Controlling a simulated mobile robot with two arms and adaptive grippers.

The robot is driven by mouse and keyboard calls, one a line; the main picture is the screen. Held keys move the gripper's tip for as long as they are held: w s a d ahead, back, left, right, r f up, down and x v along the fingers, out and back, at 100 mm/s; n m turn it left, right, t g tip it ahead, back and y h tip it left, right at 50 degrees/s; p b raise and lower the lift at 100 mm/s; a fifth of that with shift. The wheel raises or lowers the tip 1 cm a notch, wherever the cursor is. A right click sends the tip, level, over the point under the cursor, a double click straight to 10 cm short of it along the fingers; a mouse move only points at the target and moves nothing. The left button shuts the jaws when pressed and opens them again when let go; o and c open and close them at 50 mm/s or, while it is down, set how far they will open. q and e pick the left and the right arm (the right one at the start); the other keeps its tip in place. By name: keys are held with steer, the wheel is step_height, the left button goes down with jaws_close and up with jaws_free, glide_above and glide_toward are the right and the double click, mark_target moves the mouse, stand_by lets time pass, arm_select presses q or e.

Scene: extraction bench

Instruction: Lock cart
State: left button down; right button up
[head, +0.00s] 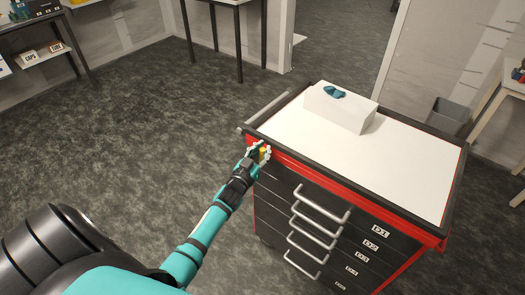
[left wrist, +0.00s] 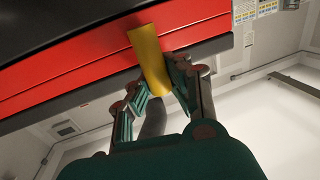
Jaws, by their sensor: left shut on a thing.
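The cart (head: 318,215) is a black and red drawer cabinet with a white top and several drawers with bar handles. My left gripper (head: 262,150) is at the cart's upper front-left corner. It is shut on a yellow piece (head: 264,153) at the red band below the top edge. In the left wrist view, the yellow piece (left wrist: 149,60) stands out from the red band (left wrist: 90,75), with its lower end between the fingers of my left gripper (left wrist: 158,88). I cannot tell whether the piece is turned to locked. My right gripper is not in view.
A white box (head: 338,108) with a blue-green item in its top opening sits on the cart top. A grey bin (head: 447,115) stands behind the cart at right. Tables and shelves line the walls. The floor (head: 130,120) left of the cart is clear.

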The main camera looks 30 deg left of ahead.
arm_select(q)
steer(key=m+b, duration=0.1)
steer(key=d+f+m+b, duration=0.1)
steer(key=m+b, duration=0.1)
steer(key=shift+m+t, duration=0.3)
steer(key=m+b, duration=0.1)
steer(key=m, duration=0.1)
steer(key=d+m+b, duration=0.1)
steer(key=m+b, duration=0.1)
steer(key=f+m+t+h+b, duration=0.1)
steer(key=m+b, duration=0.1)
steer(key=shift+s+d, duration=0.15)
steer(key=m+b, duration=0.2)
steer(key=m, duration=0.1)
steer(key=f+m+h+b, duration=0.1)
steer(key=m+b, duration=0.1)
steer(key=shift+d+t, duration=0.3)
steer(key=shift+d, duration=0.05)
steer(key=shift+d+f+m+h+b, duration=0.2)
steer(key=shift+m+b, duration=0.3)
steer(key=shift+m, duration=0.4)
steer(key=shift+a+f+m+h+b, duration=0.1)
steer(key=shift+m+h+b, duration=0.35)
steer(key=shift+m, duration=0.45)
steer(key=shift+d+f+m+h+b, duration=0.15)
steer(key=shift+m+b, duration=0.45)
steer(key=shift+m, duration=0.3)
steer(key=shift+a, duration=0.1)
